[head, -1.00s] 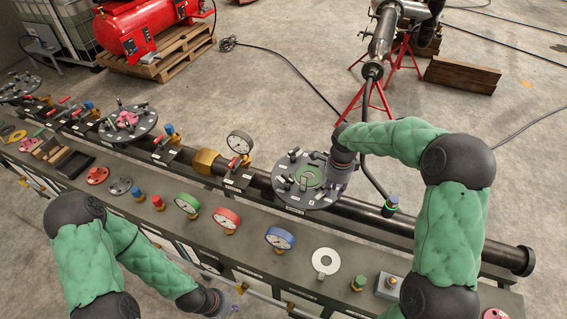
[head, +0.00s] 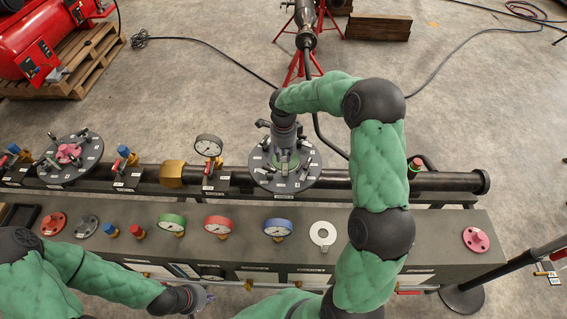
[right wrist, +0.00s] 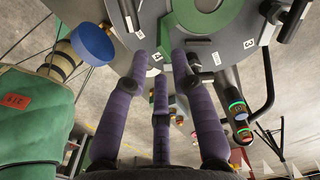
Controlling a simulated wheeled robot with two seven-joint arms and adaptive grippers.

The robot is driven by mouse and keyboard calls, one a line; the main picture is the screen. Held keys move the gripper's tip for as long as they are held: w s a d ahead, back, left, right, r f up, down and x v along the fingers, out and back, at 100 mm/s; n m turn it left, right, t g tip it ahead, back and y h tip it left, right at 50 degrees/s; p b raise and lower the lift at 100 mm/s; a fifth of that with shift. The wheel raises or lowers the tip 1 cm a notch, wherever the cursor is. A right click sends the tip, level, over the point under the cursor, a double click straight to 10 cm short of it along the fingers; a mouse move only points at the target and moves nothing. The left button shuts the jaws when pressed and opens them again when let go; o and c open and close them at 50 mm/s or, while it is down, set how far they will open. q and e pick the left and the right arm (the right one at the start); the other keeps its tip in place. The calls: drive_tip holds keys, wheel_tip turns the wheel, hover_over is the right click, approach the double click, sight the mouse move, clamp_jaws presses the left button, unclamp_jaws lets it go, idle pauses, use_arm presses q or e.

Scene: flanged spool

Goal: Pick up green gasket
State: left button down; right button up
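The green gasket (head: 291,162) is a flat ring lying on the grey round flange (head: 262,176) in the middle of the pipe. In the head view my right gripper (head: 285,150) is above it and partly hides it. In the right wrist view the gasket (right wrist: 190,22) is at the top edge, partly cut off, beyond the fingertips.
Upright black studs and small labels surround the gasket on the flange. A pressure gauge (head: 208,147) stands left of it. A second flange with a pink ring (head: 68,153) is further left. A white ring (head: 323,234) and a blue gauge (head: 278,228) are on the bench in front.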

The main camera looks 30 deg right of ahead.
sight(285, 162)
wheel_tip(285, 162, down, 2)
drive_tip(key=shift+f, duration=0.25)
drive_tip(key=shift+s+d+f, duration=0.1)
drive_tip(key=shift+d+f, duration=0.05)
drive_tip(key=shift+f, duration=1.2)
drive_tip(key=shift+s+d+f, duration=0.1)
drive_tip(key=shift+f, duration=1.2)
clamp_jaws()
